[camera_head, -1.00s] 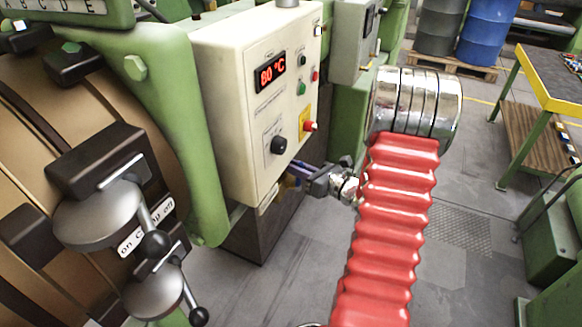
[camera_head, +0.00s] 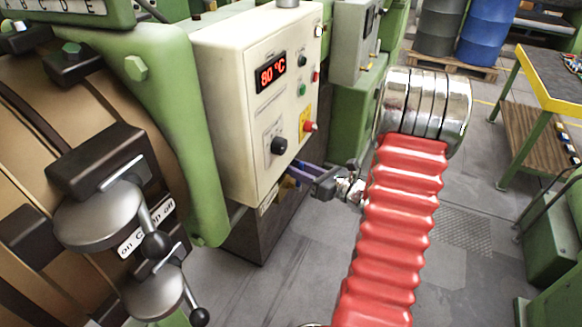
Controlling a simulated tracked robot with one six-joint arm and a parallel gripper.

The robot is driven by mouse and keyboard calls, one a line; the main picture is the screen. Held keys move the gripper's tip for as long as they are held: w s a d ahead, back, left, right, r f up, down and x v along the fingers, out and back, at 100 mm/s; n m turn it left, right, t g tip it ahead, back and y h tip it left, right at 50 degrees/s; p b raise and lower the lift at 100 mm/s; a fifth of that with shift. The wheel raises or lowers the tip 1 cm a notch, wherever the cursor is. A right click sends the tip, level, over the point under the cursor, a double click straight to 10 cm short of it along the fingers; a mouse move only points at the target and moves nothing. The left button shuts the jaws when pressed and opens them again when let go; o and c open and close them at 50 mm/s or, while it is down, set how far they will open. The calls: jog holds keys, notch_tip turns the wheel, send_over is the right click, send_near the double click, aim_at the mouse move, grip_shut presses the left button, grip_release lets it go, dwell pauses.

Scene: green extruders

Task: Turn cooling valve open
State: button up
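My gripper (camera_head: 298,172) is at the lower right edge of the cream control box (camera_head: 248,105), at the end of my red-sleeved arm. It has a dark body and purplish fingers pointing left, toward the space under the box. A small blue and yellow part (camera_head: 288,183) shows beside the fingertips, partly hidden by them and the box. It may be the cooling valve, but I cannot tell its position. I cannot see whether the fingers are apart or touch anything.
The green machine (camera_head: 165,90) with brown barrel covers (camera_head: 30,140) and lever handles (camera_head: 155,243) fills the left. A display (camera_head: 271,72) on the box reads 80 °C. Blue drum (camera_head: 487,32) and workbench (camera_head: 555,75) stand at the back right.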

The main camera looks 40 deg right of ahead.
jog(key=v, duration=1.2)
jog(key=shift+s, duration=0.1)
jog(key=shift+c, duration=0.4)
jog(key=shift+d, duration=0.1)
jog(key=shift+c, duration=0.7)
jog(key=shift+s+d, duration=0.25)
jog(key=shift+s, duration=0.05)
jog(key=shift+c, duration=0.9)
jog(key=shift+s+d+f+h, duration=0.15)
jog(key=shift+s+d+h, duration=0.15)
jog(key=shift+s, duration=0.15)
jog(key=shift+c, duration=0.6)
jog(key=shift+s+a+m, duration=0.15)
jog(key=shift+s+m, duration=0.45)
jog(key=shift+m, duration=0.5)
grip_shut()
jog(key=s+a+m+y, duration=0.1)
jog(key=m, duration=0.3)
jog(key=s+a+m+y, duration=0.1)
jog(key=m, duration=0.4)
jog(key=s+a+m+y, duration=0.1)
jog(key=m, duration=0.4)
jog(key=shift+a+r+g, duration=0.2)
jog(key=shift+r+g, duration=0.1)
